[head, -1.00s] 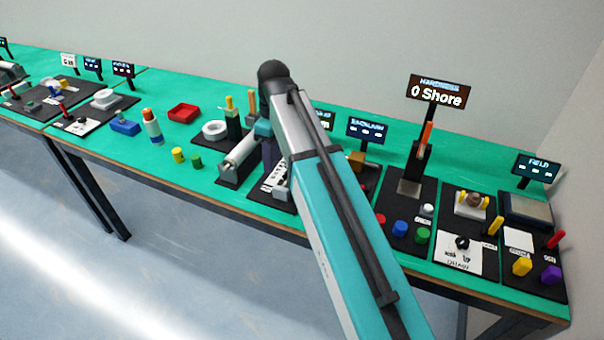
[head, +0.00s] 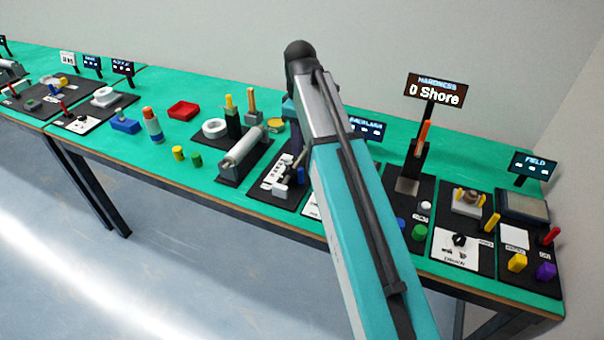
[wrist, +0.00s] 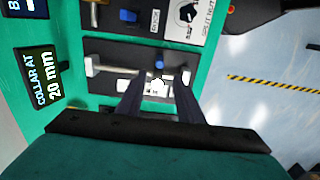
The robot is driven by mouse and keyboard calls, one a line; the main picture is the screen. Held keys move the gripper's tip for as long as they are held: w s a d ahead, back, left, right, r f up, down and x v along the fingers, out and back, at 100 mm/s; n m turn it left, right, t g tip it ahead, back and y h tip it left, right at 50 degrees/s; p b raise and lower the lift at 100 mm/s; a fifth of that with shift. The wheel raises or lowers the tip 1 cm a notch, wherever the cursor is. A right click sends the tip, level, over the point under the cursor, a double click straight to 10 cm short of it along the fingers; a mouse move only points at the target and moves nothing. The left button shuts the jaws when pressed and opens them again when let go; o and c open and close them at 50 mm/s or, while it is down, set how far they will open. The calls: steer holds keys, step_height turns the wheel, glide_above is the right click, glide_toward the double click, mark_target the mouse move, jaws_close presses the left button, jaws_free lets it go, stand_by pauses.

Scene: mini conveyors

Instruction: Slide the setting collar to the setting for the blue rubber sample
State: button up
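The collar station (wrist: 105,52) shows below my gripper in the wrist view, with a pale rod, a white end block (wrist: 91,66) and a small light piece, probably the setting collar (wrist: 157,83), near a blue knob (wrist: 158,66). Its display (wrist: 48,85) reads "COLLAR AT 20 mm". My gripper (wrist: 156,88) has two dark fingers apart on either side of that light piece; contact cannot be told. In the head view my arm hides the gripper. The blue rubber sample (head: 400,223) is partly behind my arm, by the hardness tester (head: 408,184), whose display (head: 434,90) reads "0 Shore".
A roller station (head: 242,148) stands left of the collar station (head: 262,190). A green sample (head: 419,232) and a white sample (head: 425,206) sit by the tester. A red tray (head: 183,110) lies further left. Open floor lies beyond the table's front edge.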

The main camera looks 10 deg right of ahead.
mark_target(301, 169)
steer(key=shift+f+p, duration=1.15)
steer(key=shift+f, duration=5.45)
jaws_close()
